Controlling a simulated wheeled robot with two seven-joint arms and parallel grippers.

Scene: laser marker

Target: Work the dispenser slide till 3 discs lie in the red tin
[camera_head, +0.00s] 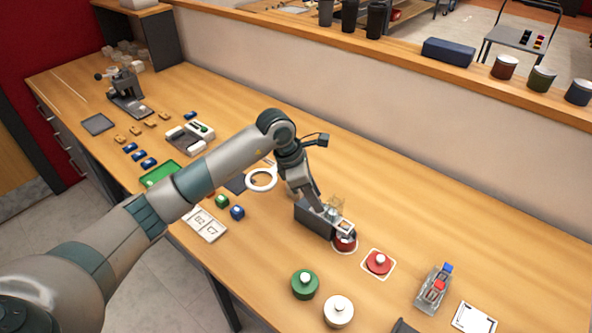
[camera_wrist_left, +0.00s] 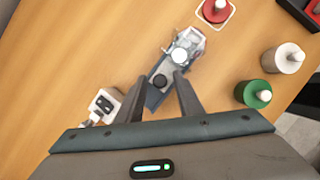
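The dispenser (camera_head: 314,219) is a dark grey block with a clear upright tube (camera_head: 337,206) at its right end. In the left wrist view its tube (camera_wrist_left: 190,46) shows a pale round top, and a dark knob (camera_wrist_left: 160,81) sits on the block. The red tin (camera_head: 345,243) stands at the tube end, partly covered by the dispenser; its inside cannot be seen. My left gripper (camera_head: 318,207) is low over the block. In the wrist view its fingers (camera_wrist_left: 161,77) are open, one each side of the knob, with no clear contact. My right gripper is not in view.
A red lid (camera_head: 378,262) lies on a pale-edged square right of the tin. Green (camera_head: 305,284) and white (camera_head: 338,311) knobbed pieces stand in front. A clear holder with red and blue parts (camera_head: 434,289) is further right.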

